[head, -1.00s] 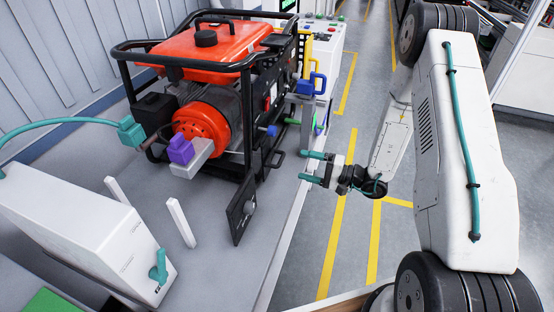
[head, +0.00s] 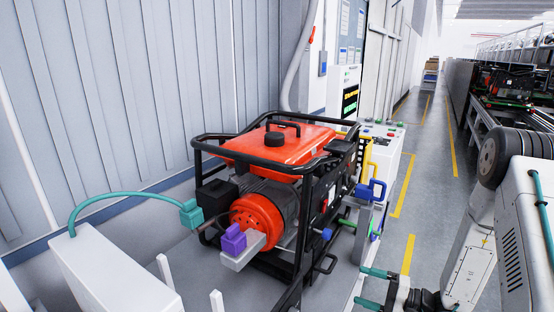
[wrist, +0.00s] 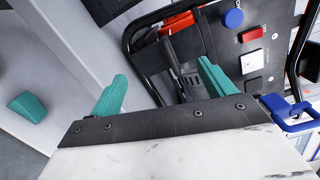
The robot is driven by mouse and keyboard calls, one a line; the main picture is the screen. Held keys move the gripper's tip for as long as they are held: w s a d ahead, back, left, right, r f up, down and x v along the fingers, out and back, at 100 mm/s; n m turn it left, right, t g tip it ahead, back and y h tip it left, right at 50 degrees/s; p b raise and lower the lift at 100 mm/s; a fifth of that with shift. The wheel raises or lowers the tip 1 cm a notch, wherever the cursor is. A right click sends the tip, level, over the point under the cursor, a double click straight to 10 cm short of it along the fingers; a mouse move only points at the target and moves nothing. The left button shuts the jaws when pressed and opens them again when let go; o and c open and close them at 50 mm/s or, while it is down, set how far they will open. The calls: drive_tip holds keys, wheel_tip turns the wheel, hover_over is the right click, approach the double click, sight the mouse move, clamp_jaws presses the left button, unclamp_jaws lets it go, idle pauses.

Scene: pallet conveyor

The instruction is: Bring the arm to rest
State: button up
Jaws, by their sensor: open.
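My gripper (head: 373,288) shows at the bottom right of the head view, with its two teal fingers spread apart. It is open and empty, to the right of the generator (head: 290,135), which has an orange tank and a black tube frame. The wrist view shows the two fingers (wrist: 160,92) wide apart with nothing between them. Beyond them is the generator's black panel (wrist: 255,60) with a blue knob, a red switch and a white socket. The lower part of my arm is cut off in the head view.
A purple block (head: 233,240) sits on a grey bracket at the generator's front. A teal connector (head: 191,213) with a hose runs to a white box (head: 110,270). A blue clamp (head: 371,190) stands at the generator's right. The aisle floor (head: 425,190) on the right is open.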

drive_tip(key=s+a+r+n+g+h, duration=0.3)
drive_tip(key=s+a+r+g, duration=0.1)
drive_tip(key=s+r+g, duration=1)
drive_tip(key=s+d+r+n+t+h, duration=0.2)
drive_tip(key=s+r+t+h, duration=0.1)
drive_tip(key=s+r+h, duration=0.3)
drive_tip(key=s+d+r+n+t+h, duration=0.1)
drive_tip(key=s+r+n+t+h, duration=0.2)
drive_tip(key=s+r+h, duration=0.3)
drive_tip(key=shift+s+d+r+t, duration=0.4)
drive_tip(key=shift+s+r, duration=0.7)
drive_tip(key=shift+r, duration=1.45)
